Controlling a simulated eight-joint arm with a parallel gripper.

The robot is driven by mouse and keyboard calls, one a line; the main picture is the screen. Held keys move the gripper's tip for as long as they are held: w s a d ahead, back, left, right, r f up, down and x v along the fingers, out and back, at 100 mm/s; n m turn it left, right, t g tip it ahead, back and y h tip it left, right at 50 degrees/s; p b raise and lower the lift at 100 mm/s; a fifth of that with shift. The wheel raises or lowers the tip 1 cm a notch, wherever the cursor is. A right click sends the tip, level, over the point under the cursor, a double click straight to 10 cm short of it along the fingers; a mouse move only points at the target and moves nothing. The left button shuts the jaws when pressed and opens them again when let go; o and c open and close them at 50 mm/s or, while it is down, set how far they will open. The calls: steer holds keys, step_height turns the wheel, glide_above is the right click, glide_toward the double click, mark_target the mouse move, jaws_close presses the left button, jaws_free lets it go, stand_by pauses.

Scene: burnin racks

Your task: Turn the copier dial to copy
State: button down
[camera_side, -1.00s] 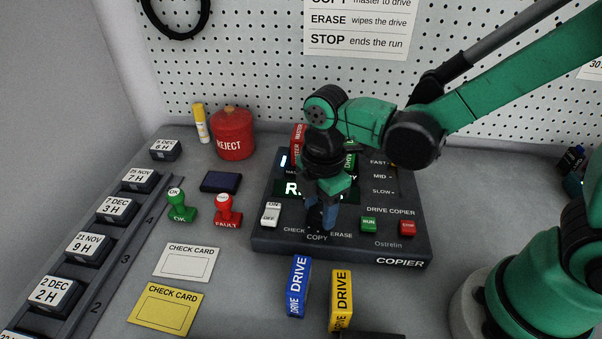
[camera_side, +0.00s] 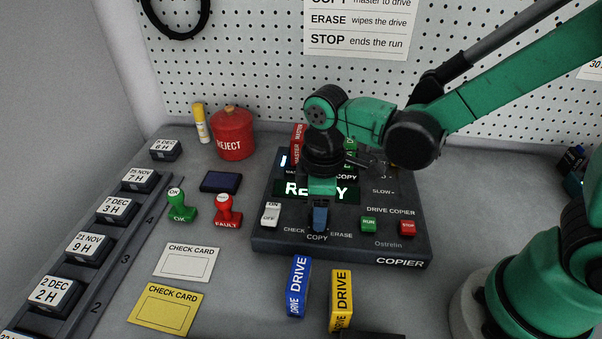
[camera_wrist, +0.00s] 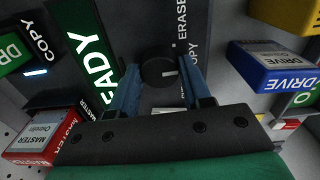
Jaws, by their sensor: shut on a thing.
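The copier (camera_side: 345,248) is a dark sloped box on the bench, with a lit READY display (camera_side: 300,188). Its round black dial (camera_wrist: 157,70) shows between my blue fingers in the wrist view. My gripper (camera_side: 319,224) reaches down to the front of the panel and is shut on the dial, which it hides in the side view. The white mark on the dial points right in the wrist view, roughly at the COPY label (camera_wrist: 193,57). ERASE (camera_wrist: 182,20) is printed to one side of COPY; CHECK (camera_side: 294,230) is on the other.
An ON/OFF switch (camera_side: 271,213) stands left of the dial; green RUN (camera_side: 369,223) and red STOP (camera_side: 408,227) buttons are to its right. Blue (camera_side: 298,287) and yellow (camera_side: 341,300) drives stand in front of the copier. A red master drive (camera_wrist: 43,137) is behind the display.

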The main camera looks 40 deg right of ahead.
steer(key=shift+m, duration=0.3)
steer(key=shift+c, duration=2)
jaws_free()
steer(key=shift+r, duration=0.1)
steer(key=shift+r, duration=2.7)
steer(key=s+d+r+m+t, duration=0.1)
steer(key=d+r+m+t, duration=0.2)
steer(key=d+m+t, duration=0.4)
steer(key=shift+s+d+r+m, duration=0.25)
steer(key=shift+s+d+m, duration=0.1)
steer(key=shift+d+m, duration=0.75)
